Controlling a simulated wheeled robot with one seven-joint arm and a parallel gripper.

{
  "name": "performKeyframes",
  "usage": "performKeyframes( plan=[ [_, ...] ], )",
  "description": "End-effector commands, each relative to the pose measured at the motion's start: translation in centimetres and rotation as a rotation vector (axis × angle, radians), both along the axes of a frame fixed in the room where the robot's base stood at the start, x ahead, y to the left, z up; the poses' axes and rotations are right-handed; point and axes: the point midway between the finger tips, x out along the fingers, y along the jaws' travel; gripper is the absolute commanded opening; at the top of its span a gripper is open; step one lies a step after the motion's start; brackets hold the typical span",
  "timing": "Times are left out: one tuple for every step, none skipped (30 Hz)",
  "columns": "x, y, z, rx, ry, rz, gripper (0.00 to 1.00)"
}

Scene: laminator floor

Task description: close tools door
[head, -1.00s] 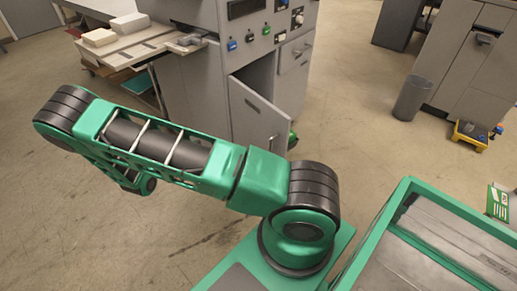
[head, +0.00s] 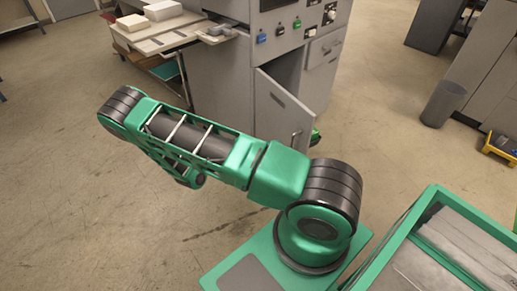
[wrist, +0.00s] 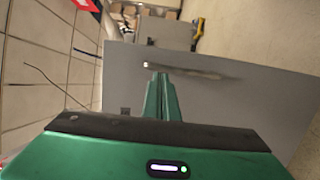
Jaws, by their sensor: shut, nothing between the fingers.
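The tools door (head: 284,108) is a grey panel low on the front of the grey machine. In the wrist view a grey panel (wrist: 225,100), apparently this door, fills the middle and right. My gripper (wrist: 160,76) is shut and empty, its green fingers pointing at the panel close to a small bright fitting (wrist: 147,65). I cannot tell whether the fingertips touch it.
The grey machine (head: 220,75) has buttons above the door and a side table (head: 160,38) with white stacks at left. A grey bin (head: 443,103) and grey cabinets (head: 490,60) stand at right. A yellow item (head: 499,147) lies on the floor there. Floor at left is clear.

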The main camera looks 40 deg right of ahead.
Motion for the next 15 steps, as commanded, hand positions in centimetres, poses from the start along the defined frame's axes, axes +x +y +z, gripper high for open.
performKeyframes(
  plan=[
    [-0.4, -0.8, 0.0, -0.002, 0.002, -0.004, 0.00],
    [-0.6, -1.3, 0.0, -0.002, 0.002, -0.004, 0.00],
    [-0.7, -1.8, 0.0, -0.001, 0.001, -0.002, 0.00],
    [-0.9, -2.1, 0.0, -0.001, 0.001, -0.003, 0.00],
    [-1.0, -2.4, 0.0, -0.001, 0.001, -0.003, 0.00],
    [-1.1, -2.8, 0.0, -0.001, 0.001, -0.002, 0.00],
    [-1.2, -3.0, 0.0, -0.001, 0.001, -0.001, 0.00],
    [-1.2, -3.2, 0.0, -0.001, 0.001, -0.001, 0.00],
    [-1.3, -3.5, 0.0, -0.001, 0.001, -0.001, 0.00],
    [-1.4, -3.6, 0.0, -0.001, 0.001, -0.001, 0.00],
    [-1.4, -3.7, 0.0, 0.000, 0.000, -0.001, 0.00],
    [-1.4, -3.8, 0.0, 0.000, 0.000, 0.000, 0.00],
    [-1.4, -3.9, 0.0, 0.000, 0.000, 0.000, 0.00],
    [-1.5, -3.9, 0.0, 0.000, 0.000, 0.000, 0.00],
    [-1.5, -3.9, 0.0, 0.000, 0.000, 0.000, 0.00]
  ],
)
